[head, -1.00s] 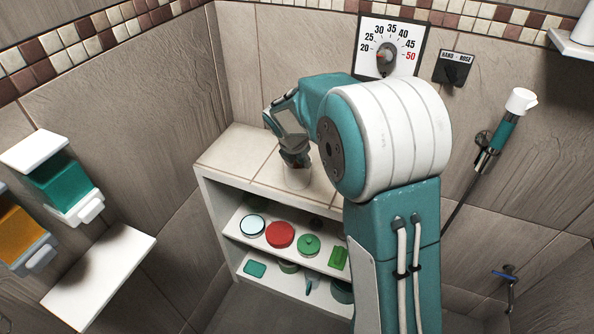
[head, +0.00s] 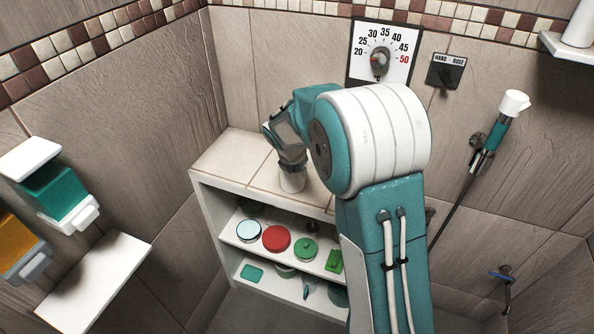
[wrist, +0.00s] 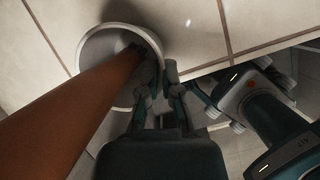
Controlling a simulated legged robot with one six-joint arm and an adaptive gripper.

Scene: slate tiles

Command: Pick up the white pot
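The white pot (head: 292,183) stands on top of the tiled shelf unit, near its front edge. In the wrist view I look down into its round open mouth, with its pale rim (wrist: 84,48) at upper left. My gripper (head: 290,160) is right above the pot in the head view and covers its top. In the wrist view my gripper (wrist: 161,72) has its fingertips at the right side of the rim, one seemingly inside and one outside. The fingers are close together, but whether they press on the wall is unclear. A long brown thing (wrist: 60,115) crosses the pot's mouth.
The shelf unit's tiled top (head: 235,155) is clear left of the pot. Below are a red round item (head: 276,238), a green lidded one (head: 306,249) and other small items. A dial plate (head: 381,55) hangs on the wall behind. A white wall shelf (head: 95,285) is at left.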

